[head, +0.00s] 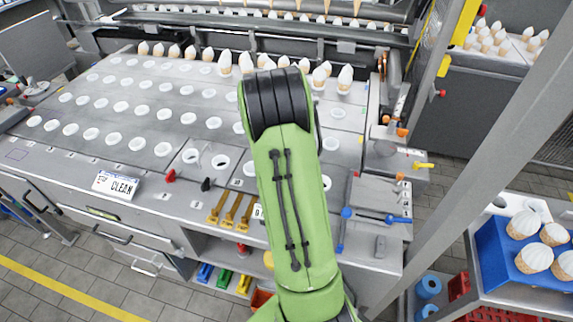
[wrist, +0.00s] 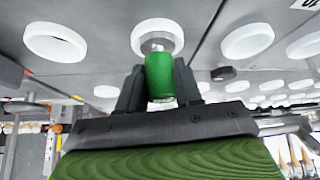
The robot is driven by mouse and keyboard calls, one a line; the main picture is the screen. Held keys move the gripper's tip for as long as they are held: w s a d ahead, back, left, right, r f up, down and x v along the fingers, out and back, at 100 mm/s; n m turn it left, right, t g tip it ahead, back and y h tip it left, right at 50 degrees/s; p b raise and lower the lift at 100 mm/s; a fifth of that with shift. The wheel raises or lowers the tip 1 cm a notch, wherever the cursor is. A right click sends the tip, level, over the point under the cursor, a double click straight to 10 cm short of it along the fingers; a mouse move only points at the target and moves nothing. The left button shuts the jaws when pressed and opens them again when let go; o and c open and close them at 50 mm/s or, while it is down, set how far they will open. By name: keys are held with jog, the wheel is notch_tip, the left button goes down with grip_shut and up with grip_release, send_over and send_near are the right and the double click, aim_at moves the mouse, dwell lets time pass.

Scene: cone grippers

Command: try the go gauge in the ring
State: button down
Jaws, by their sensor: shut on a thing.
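My gripper (wrist: 160,72) is shut on a green cylindrical gauge handle (wrist: 160,82) in the wrist view. A short metal end (wrist: 157,45) of the gauge points at a white ring (wrist: 157,26) set in the grey metal surface. The metal end overlaps the ring's opening; I cannot tell how far it is inside, if at all. In the head view my green arm hides the gripper, the gauge and that ring.
Rows of white rings (head: 163,149) fill the steel plate. A CLEAN sign (head: 116,185), yellow gauges (head: 230,208) and blue-handled tools (head: 346,213) lie along the front. Cones (head: 345,78) stand at the back. A blue tray (head: 494,258) of cones is at right.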

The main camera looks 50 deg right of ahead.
jog(key=shift+f+b, duration=0.3)
jog(key=shift+b, duration=0.1)
dwell(0.6)
jog(key=shift+r+n+t+y+b, duration=0.15)
jog(key=shift+n+t+y+b, duration=0.2)
jog(key=shift+n, duration=0.45)
dwell(1.1)
jog(key=shift+r+p, duration=2.5)
jog(key=shift+r, duration=1.5)
